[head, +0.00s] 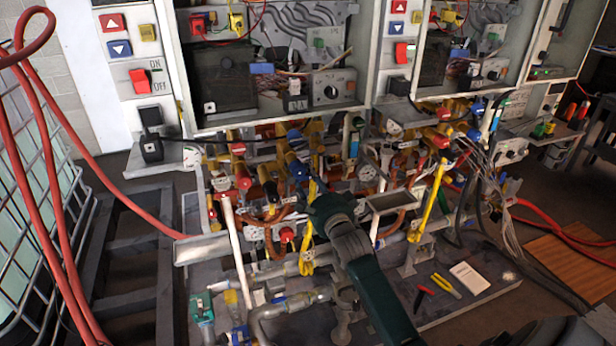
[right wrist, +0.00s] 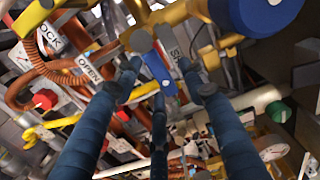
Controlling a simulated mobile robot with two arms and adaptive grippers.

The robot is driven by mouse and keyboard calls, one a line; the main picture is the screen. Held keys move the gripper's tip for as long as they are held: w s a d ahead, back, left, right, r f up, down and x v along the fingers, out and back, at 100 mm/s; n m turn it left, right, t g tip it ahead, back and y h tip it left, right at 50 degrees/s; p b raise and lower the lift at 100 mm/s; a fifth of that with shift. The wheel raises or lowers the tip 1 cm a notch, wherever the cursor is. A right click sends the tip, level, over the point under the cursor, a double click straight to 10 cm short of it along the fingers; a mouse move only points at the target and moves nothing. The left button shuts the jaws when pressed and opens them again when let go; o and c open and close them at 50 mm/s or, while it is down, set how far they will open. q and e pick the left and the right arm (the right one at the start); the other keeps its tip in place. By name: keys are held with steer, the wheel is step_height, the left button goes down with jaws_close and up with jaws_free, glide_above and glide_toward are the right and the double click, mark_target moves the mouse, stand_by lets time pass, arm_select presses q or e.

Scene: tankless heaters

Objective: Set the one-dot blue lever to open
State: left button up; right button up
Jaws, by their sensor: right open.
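My right gripper (head: 314,195) reaches in from the lower right of the head view to the pipework below the left heater. Its dark blue fingers are spread open in the right wrist view (right wrist: 160,88). A flat blue lever (right wrist: 156,68) hangs between and beyond the fingertips, with a small pale spot near its lower end. I cannot tell whether that spot is the one-dot mark or whether a finger touches the lever. A white plate reading OPEN (right wrist: 88,68) is to its left. A blue handle (head: 297,165) shows just above the gripper in the head view. My left gripper is not in view.
A large blue knob (right wrist: 258,12) is at the wrist view's upper right. Yellow levers (head: 427,205), red caps (head: 242,177) and copper pipes crowd the area. A red hose (head: 90,160) runs down the left. Loose tools (head: 446,286) lie on the base plate.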

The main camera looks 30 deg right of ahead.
steer(key=shift+w+d, duration=0.1)
steer(key=shift+w, duration=0.4)
jaws_close()
steer(key=shift+f, duration=0.1)
